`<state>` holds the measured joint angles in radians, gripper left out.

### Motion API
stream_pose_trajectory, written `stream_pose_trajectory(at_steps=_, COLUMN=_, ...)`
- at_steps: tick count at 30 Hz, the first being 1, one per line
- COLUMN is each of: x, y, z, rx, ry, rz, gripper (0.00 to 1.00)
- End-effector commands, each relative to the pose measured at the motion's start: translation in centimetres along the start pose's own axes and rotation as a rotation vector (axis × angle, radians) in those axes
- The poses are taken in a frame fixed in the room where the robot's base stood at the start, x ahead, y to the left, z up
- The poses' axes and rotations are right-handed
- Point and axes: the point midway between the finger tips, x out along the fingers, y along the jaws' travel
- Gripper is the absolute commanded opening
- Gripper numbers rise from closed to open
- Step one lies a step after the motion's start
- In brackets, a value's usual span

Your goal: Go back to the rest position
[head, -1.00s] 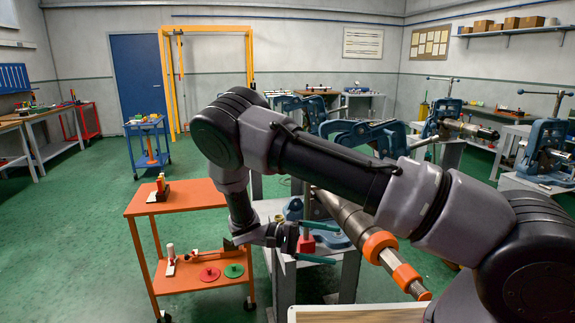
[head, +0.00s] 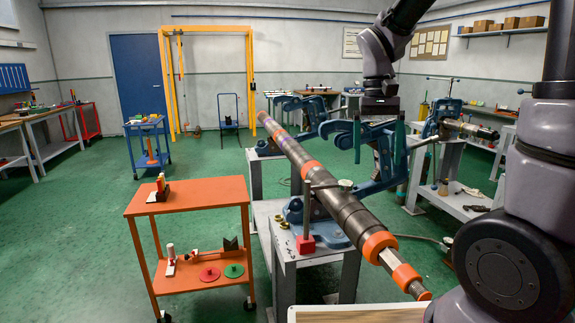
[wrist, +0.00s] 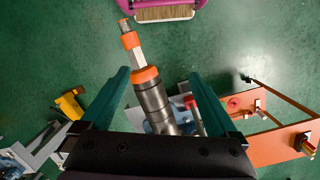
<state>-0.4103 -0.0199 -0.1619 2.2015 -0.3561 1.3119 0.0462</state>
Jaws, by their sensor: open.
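My gripper (head: 378,145) hangs high and points down, to the right of the long pipe assembly. Its two green fingers are spread apart with nothing between them. It also shows open in the wrist view (wrist: 158,76), with the pipe far below, seen between the fingers. The dark pipe (head: 345,212) with orange bands lies slantwise in blue vises (head: 303,212) on grey stands. It also shows in the wrist view (wrist: 152,98). My arm is folded up at the right of the head view.
An orange cart (head: 190,195) stands at left, with a red disc (head: 209,274), a green disc (head: 234,271) and a dark V-shaped block (head: 231,244) on its lower shelf. More vises stand at right (head: 555,140). Green floor is clear at left.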

Motion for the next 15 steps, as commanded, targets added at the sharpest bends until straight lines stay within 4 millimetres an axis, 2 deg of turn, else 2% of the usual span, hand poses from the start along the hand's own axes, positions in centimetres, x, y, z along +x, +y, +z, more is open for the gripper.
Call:
stream_pose_trajectory(at_steps=1, x=-1.3, y=0.9, z=0.7, rx=0.017, ry=0.053, rz=-0.054, gripper=0.95)
stream_pose_trajectory(at_steps=6, x=-4.8, y=3.0, z=3.0, rx=0.062, ry=0.236, rz=-0.207, gripper=0.95)
stream_pose_trajectory(at_steps=15, x=-8.8, y=5.8, z=7.0, rx=0.145, ry=0.568, rz=-0.366, gripper=0.95)
